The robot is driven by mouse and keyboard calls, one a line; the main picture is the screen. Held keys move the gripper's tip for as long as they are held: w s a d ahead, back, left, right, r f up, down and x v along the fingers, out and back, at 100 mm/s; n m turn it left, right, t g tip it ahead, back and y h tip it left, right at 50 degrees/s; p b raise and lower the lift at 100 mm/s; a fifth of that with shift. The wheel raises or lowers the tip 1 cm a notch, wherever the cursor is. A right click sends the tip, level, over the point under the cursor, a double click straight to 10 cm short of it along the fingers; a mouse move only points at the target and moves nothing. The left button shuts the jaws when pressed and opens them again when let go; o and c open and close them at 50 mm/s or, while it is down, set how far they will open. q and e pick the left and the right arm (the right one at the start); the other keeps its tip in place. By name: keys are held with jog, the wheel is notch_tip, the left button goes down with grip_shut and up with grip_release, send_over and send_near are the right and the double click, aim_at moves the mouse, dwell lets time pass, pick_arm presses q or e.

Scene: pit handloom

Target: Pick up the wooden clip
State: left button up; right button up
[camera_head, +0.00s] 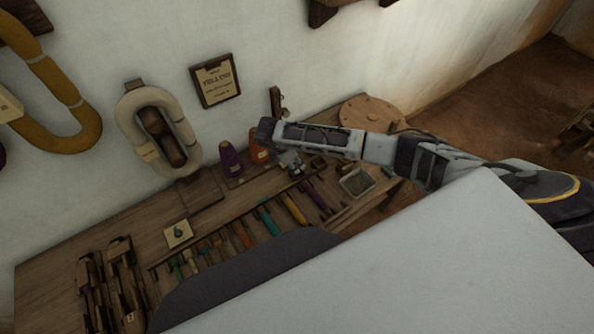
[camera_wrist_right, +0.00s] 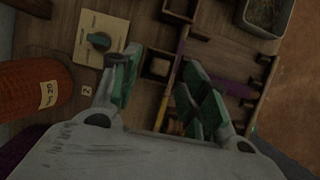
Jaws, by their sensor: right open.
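I cannot single out the wooden clip with certainty. In the right wrist view a small square wooden piece with a hollow top (camera_wrist_right: 158,67) lies on the bench between and beyond my right fingertips. Several small dark wooden pieces (camera_wrist_right: 248,88) lie to the right, partly behind the right finger. My right gripper (camera_wrist_right: 165,85) is open, its green-padded fingers apart with nothing held between them. In the head view my right gripper (camera_head: 292,164) hangs over the back of the bench, near small wooden pieces (camera_head: 318,162). My left gripper is not in view.
The wooden bench (camera_head: 45,270) runs along the wall. An orange spool (camera_wrist_right: 40,95) and a card with a green piece (camera_wrist_right: 100,40) lie left of the fingers. A grey tray (camera_head: 357,182) is to the right. Several coloured bobbins (camera_head: 268,220) lie in the rack.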

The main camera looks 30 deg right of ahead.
aim_at(297, 166)
jog(key=shift+x, duration=2.1)
jog(key=shift+c, duration=0.2)
jog(key=c, duration=0.8)
